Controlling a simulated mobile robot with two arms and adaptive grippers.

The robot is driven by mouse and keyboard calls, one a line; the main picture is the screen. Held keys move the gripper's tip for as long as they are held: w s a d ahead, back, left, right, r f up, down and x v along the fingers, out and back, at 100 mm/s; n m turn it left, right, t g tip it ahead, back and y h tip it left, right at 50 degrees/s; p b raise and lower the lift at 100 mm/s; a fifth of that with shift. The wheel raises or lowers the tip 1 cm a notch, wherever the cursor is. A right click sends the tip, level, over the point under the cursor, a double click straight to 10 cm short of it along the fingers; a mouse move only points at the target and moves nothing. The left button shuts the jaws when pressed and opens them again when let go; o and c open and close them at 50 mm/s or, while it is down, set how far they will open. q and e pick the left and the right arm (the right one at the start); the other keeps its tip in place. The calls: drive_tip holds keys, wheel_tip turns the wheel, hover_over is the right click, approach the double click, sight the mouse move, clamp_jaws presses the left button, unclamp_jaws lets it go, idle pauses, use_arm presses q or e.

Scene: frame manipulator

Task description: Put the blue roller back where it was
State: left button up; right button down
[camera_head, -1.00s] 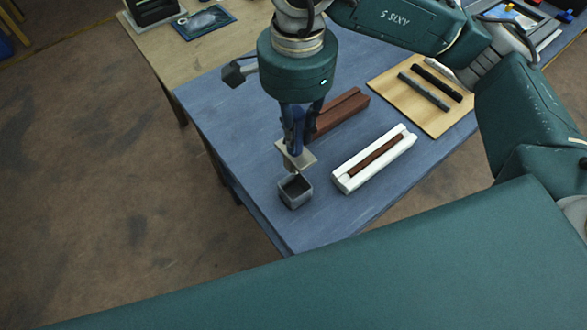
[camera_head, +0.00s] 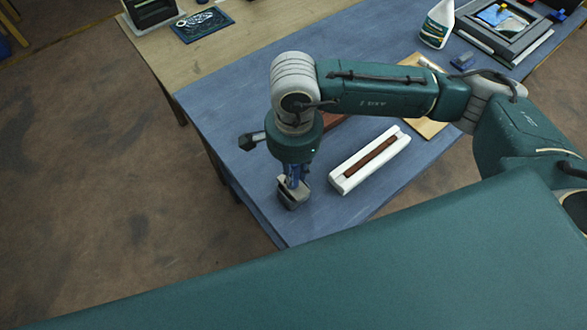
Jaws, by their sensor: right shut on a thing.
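My right gripper (camera_head: 293,170) points down at the front left part of the blue table and is shut on a blue-handled tool with a pale flat lower part. This looks like the blue roller (camera_head: 291,184), but it is small and partly hidden by the gripper. Its lower end is at the mouth of a small dark grey open box (camera_head: 292,201). I cannot tell whether it touches the box or how far inside it is. My left gripper is not in view.
A white holder (camera_head: 349,182) with a brown strip lies right of the box on the blue table (camera_head: 235,110). A reddish-brown piece (camera_head: 334,120) and a wooden board (camera_head: 430,128) are partly hidden by my arm. A spray bottle (camera_head: 437,25) stands farther back.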

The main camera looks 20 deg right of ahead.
drive_tip(key=shift+f, duration=0.15)
drive_tip(key=c, duration=1.5)
unclamp_jaws()
drive_tip(key=shift+c, duration=0.2)
drive_tip(key=shift+r, duration=0.3)
wheel_tip(320, 180, up, 10)
drive_tip(key=b, duration=0.4)
drive_tip(key=shift+r, duration=0.9)
